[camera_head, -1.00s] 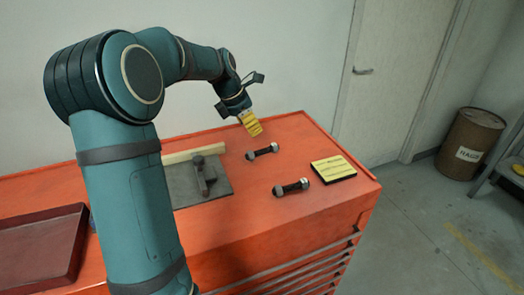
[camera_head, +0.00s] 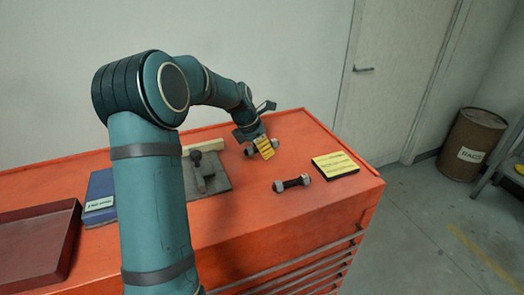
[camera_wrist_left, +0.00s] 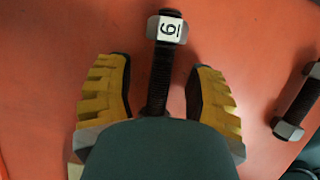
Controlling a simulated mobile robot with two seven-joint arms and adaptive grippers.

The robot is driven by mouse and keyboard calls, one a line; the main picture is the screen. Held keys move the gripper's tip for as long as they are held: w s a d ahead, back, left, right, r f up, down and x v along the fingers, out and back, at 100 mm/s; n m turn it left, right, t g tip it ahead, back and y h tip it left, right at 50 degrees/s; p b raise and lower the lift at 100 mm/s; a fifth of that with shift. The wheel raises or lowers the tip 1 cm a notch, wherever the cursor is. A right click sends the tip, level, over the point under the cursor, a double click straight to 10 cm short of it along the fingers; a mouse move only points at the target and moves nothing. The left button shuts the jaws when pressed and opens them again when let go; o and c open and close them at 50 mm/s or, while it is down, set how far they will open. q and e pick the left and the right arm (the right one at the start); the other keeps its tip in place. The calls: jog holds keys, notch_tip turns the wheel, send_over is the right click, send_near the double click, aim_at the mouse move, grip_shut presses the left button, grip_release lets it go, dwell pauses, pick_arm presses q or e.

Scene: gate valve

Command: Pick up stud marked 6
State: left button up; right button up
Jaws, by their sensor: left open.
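The stud marked 6 (camera_head: 276,142) is a dark threaded rod with pale nuts, lying on the orange cabinet top. In the left wrist view the stud (camera_wrist_left: 161,75) runs between the fingers, its white "6" label on the far nut just past the fingertips. My left gripper (camera_head: 264,147) is open, with yellow ribbed pads, and covers the stud's middle in the head view. In the left wrist view the gripper (camera_wrist_left: 158,85) has a pad on each side of the rod, with gaps. The stud's near end is hidden. My right gripper is out of view.
A second stud (camera_head: 292,184) lies nearer the front, also at the right of the left wrist view (camera_wrist_left: 299,107). A yellow-and-black pad (camera_head: 335,165) is to its right. A grey plate with a tool (camera_head: 203,176), a blue box (camera_head: 100,197) and a red tray (camera_head: 37,240) are left.

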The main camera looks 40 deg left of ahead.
pick_arm(q)
jog(key=shift+r, duration=0.1)
jog(key=shift+s, duration=0.1)
grip_shut()
